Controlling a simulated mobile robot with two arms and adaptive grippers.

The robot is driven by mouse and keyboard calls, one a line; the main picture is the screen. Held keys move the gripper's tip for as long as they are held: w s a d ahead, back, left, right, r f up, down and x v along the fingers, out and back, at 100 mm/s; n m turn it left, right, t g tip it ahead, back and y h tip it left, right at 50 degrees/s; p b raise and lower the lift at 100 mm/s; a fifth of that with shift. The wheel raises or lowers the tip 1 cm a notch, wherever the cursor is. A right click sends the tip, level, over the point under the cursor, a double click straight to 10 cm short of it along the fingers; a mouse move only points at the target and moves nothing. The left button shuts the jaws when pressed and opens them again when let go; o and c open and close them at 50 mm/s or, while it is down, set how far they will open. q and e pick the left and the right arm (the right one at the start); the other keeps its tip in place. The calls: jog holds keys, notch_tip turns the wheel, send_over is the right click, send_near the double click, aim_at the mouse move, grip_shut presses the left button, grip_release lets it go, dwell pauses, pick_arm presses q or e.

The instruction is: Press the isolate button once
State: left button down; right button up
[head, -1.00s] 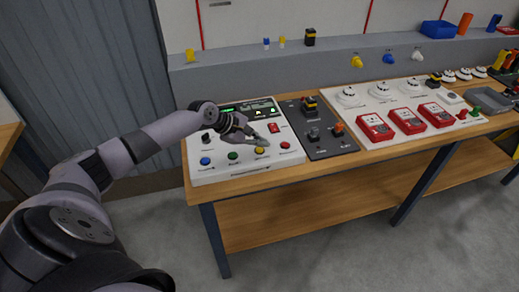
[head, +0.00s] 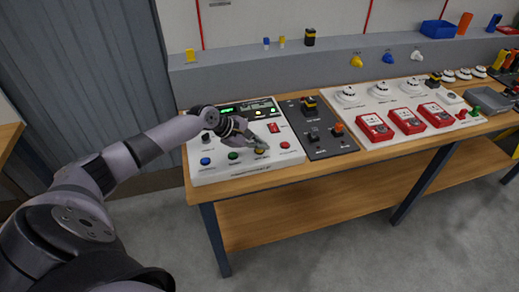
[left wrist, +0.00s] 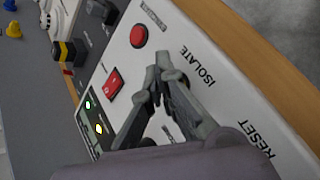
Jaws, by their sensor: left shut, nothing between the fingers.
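The white control panel (head: 212,176) on the bench has a row of blue, green, yellow and red buttons along its front. The yellow button (head: 260,152) is partly covered by my left gripper (head: 262,145) in the head view. In the left wrist view the gripper (left wrist: 163,62) is shut and empty, its fingertips over the button spot beside the ISOLATE label (left wrist: 196,67). The fingers hide most of that button, so I cannot tell whether they touch it. My right gripper is not in view.
A red button (left wrist: 139,37) and a red rocker switch (left wrist: 114,85) are close to the fingers. A dark panel (head: 318,145) with knobs stands right of the white one. Red call points (head: 407,121) stand farther right. The floor in front is clear.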

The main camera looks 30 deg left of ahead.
aim_at(260, 151)
pick_arm(q)
jog(key=shift+f, duration=0.35)
dwell(0.3)
jog(key=shift+r, duration=0.1)
jog(key=shift+r+p, duration=0.8)
jog(key=shift+p, duration=0.4)
notch_tip(260, 151, up, 5)
jog(key=p, duration=0.6)
